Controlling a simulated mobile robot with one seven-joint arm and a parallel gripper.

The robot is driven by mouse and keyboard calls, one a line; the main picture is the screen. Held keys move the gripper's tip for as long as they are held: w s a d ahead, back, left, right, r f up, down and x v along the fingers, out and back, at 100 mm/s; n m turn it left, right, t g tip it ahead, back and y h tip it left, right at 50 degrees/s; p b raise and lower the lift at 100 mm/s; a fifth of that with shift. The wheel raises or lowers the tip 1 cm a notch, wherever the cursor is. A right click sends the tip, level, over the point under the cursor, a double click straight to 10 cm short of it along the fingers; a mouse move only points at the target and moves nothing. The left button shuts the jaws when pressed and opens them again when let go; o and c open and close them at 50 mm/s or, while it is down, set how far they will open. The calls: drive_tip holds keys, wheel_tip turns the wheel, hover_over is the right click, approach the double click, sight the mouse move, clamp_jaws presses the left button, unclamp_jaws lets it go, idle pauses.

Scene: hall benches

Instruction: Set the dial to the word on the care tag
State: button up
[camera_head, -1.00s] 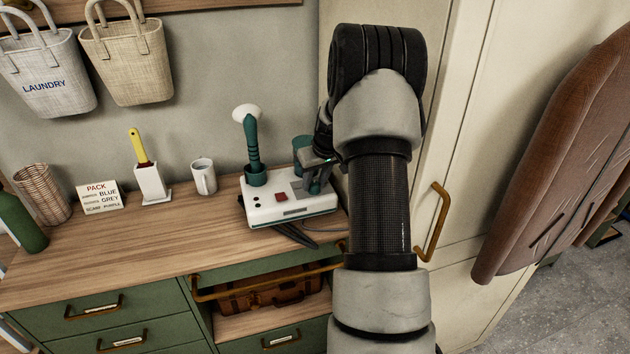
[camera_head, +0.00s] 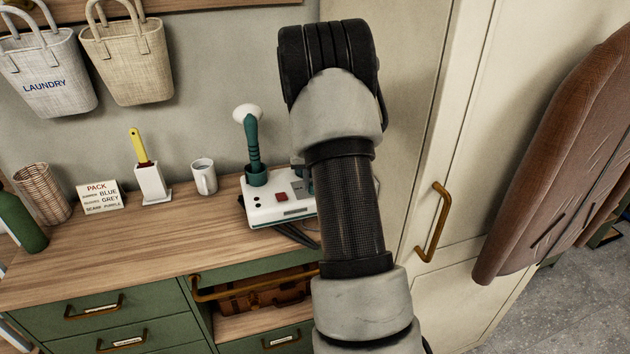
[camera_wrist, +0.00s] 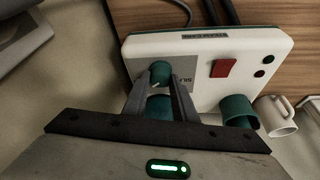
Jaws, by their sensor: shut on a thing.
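The white steamer-like unit (camera_head: 263,213) stands on the wooden counter, with a red button and a teal holder with a white-topped teal handle. Its right part is hidden behind my arm. In the wrist view the unit (camera_wrist: 210,55) shows a teal dial (camera_wrist: 159,69) with small lettering beside it, only partly readable. My gripper (camera_wrist: 160,80) has its two fingers closed on either side of the dial; in the head view my arm hides it. Another teal round part (camera_wrist: 160,107) lies between the fingers nearer the palm. I cannot make out a care tag in any view.
A white mug (camera_head: 204,176), a brush in a white holder (camera_head: 151,184), a PACK sign (camera_head: 100,197) and a wicker basket (camera_head: 44,194) stand left of the unit. A tall cream cabinet (camera_head: 425,120) bounds the right. The counter front left is clear.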

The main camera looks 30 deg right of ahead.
drive_tip(key=shift+m, duration=0.7)
drive_tip(key=o, duration=1)
drive_tip(key=shift+h, duration=0.3)
drive_tip(key=shift+o, duration=0.2)
drive_tip(key=v, duration=1.7)
drive_tip(key=shift+w+r+p, duration=0.25)
drive_tip(key=shift+r+p, duration=0.05)
drive_tip(key=shift+a, duration=0.1)
